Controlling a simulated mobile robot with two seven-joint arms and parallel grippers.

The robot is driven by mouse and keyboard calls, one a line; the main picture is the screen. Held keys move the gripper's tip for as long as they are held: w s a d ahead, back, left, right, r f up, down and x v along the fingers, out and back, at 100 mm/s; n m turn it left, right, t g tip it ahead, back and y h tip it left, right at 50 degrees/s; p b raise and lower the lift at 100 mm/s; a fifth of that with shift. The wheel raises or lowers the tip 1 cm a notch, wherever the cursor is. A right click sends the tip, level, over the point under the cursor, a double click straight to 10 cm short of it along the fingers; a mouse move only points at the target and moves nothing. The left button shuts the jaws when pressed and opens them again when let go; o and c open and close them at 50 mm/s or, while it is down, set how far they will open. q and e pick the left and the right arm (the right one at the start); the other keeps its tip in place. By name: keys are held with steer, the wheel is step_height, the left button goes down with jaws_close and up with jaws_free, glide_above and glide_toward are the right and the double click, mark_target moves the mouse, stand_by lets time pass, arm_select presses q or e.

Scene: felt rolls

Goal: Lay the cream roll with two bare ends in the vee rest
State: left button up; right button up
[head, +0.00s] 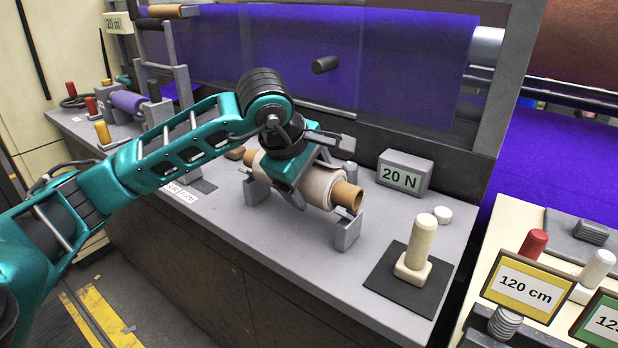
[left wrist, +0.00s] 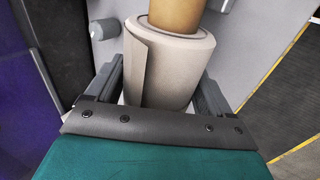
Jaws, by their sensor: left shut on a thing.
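The cream roll (head: 322,190) has a tan bare core end showing at the right, and another tan core end shows at its left. It lies level at the vee rest (head: 347,230), whose two grey end supports stand below the bare ends. I cannot tell whether the ends touch the supports. My left gripper (head: 310,170) reaches over the roll's middle and is shut on it. In the left wrist view the cream roll (left wrist: 175,65) sits between the two fingers, with a loose felt edge along it. My right gripper is not in view.
A grey block marked 20 N (head: 404,173) stands behind right of the rest. A cream peg on a base (head: 421,245) stands on a black mat (head: 385,283) at the right. A purple felt sheet (head: 410,60) hangs behind. Bench (head: 290,270) space in front is clear.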

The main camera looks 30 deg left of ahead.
arm_select(q)
steer(key=shift+f+b, duration=0.25)
steer(key=shift+b, duration=0.05)
stand_by(0.7)
steer(key=o, duration=1.3)
steer(key=shift+c, duration=0.2)
steer(key=shift+f, duration=0.15)
